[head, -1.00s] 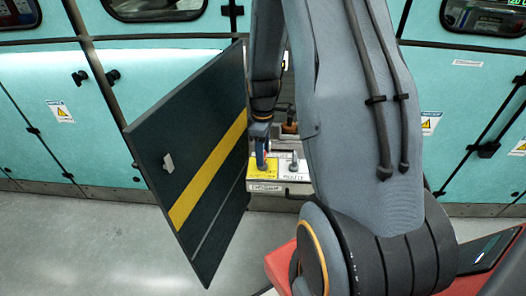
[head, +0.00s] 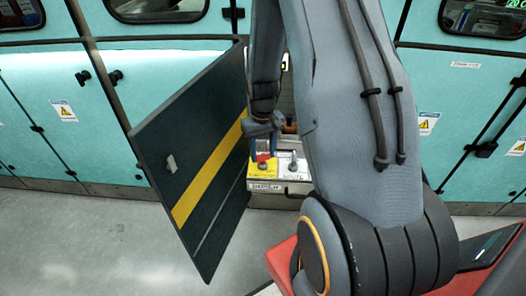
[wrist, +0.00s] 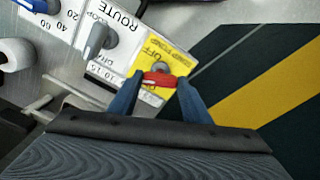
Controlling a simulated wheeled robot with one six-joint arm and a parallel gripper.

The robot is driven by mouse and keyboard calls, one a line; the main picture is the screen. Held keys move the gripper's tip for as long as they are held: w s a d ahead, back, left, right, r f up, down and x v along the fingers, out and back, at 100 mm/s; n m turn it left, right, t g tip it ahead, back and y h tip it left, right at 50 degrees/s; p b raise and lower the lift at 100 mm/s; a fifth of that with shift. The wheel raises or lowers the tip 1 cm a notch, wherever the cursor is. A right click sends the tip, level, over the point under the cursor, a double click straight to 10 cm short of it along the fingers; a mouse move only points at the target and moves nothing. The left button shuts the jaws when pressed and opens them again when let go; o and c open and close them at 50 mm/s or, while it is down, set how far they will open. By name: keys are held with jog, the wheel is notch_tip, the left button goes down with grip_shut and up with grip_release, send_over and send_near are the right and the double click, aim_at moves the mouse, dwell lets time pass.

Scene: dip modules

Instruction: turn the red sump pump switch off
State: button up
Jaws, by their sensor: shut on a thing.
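The red sump pump switch (wrist: 159,79) sits on a yellow label plate (wrist: 172,54) marked OFF and SUMP PUMP. My gripper (wrist: 157,84) is shut on the red switch, with one blue finger on each side of it. In the head view the red switch (head: 263,158) shows at the front of the panel, and my gripper (head: 264,152) comes down onto it from above. The switch's base is partly hidden by the fingers. I cannot tell for sure which mark the handle points to.
A grey switch (wrist: 97,42) on a white ROUTE plate stands beside the yellow plate. A blue-handled control (wrist: 40,5) and a white round knob (wrist: 15,52) lie farther left. A dark open door with a yellow stripe (head: 209,172) stands close left of my arm.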

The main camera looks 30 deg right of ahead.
aim_at(263, 154)
jog(key=m, duration=0.4)
jog(key=shift+w+m, duration=0.1)
jog(key=shift+m, duration=0.3)
dwell(0.4)
jog(key=o, duration=1)
jog(key=shift+o, duration=0.2)
jog(key=shift+r+b, duration=0.45)
jog(key=shift+r, duration=3.45)
jog(key=s+a+r+n, duration=0.3)
jog(key=s+a+r, duration=0.1)
jog(key=s+a, duration=0.3)
jog(key=s+a+r+n, duration=0.3)
jog(key=s+a+r, duration=0.1)
jog(key=s+a, duration=0.3)
jog(key=shift+s+a+n+t, duration=0.3)
jog(key=shift+s+a, duration=0.1)
jog(key=shift+s, duration=0.05)
